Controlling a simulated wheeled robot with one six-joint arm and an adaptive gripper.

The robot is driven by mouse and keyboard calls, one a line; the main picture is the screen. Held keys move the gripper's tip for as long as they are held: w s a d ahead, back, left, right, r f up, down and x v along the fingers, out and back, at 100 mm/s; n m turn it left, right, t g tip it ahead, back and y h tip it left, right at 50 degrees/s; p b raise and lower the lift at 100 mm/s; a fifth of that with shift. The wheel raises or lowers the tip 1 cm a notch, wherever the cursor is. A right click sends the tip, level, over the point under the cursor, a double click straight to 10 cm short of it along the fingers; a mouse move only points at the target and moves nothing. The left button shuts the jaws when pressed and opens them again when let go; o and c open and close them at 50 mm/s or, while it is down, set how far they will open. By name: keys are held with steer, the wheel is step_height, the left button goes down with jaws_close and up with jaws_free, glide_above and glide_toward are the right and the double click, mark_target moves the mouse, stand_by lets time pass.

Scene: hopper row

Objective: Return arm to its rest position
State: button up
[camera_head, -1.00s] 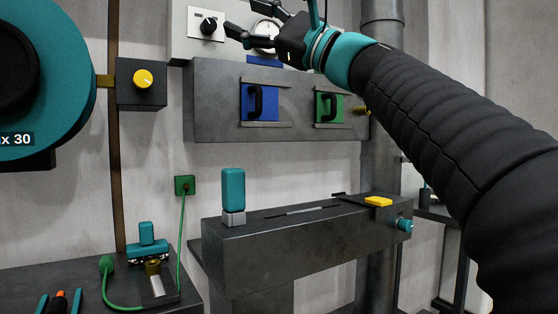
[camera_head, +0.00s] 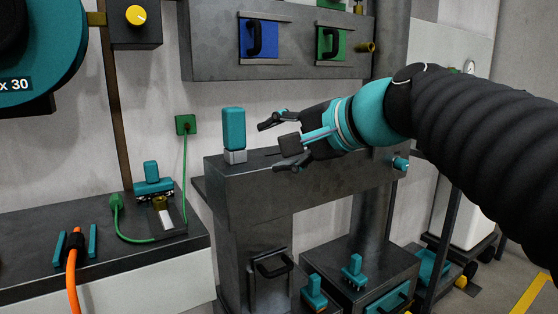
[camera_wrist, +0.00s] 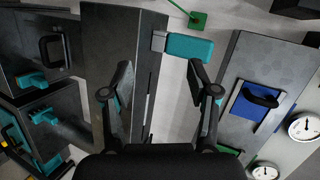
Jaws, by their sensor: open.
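My gripper (camera_head: 281,142) is open and empty in the head view. It is in front of the dark hopper bench (camera_head: 235,190), to the right of a teal block on a grey base (camera_head: 233,128). My arm reaches in from the right edge. In the wrist view my gripper (camera_wrist: 163,85) shows two spread fingers with nothing between them. The teal block (camera_wrist: 190,47) lies beyond the fingertips there, near the right finger. My arm and gripper hide the right part of the bench top in the head view.
A wall panel with a blue hatch (camera_head: 258,40) and a green hatch (camera_head: 332,43) is above. A left bench (camera_head: 130,250) bears a teal-handled part (camera_head: 152,180) and an orange cable (camera_head: 73,270). A low cabinet (camera_head: 375,262) with teal handles stands below. A pipe rises behind my arm.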

steer(key=s+d+f+n+g+h, duration=0.1)
steer(key=s+d+f+n+h, duration=0.1)
steer(key=s+d+f, duration=0.3)
steer(key=s+d+f+n+g+h+p, duration=0.1)
steer(key=s+d+f+h, duration=0.3)
steer(key=f, duration=0.9)
steer(key=s+d+f+n+g+h+p, duration=0.1)
steer(key=s+d+f+n+h, duration=0.2)
steer(key=s+d+f, duration=0.3)
step_height(320, 180, down, 4)
steer(key=shift+s+n+g, duration=0.15)
steer(key=shift+n+g, duration=0.15)
steer(key=shift+n, duration=0.3)
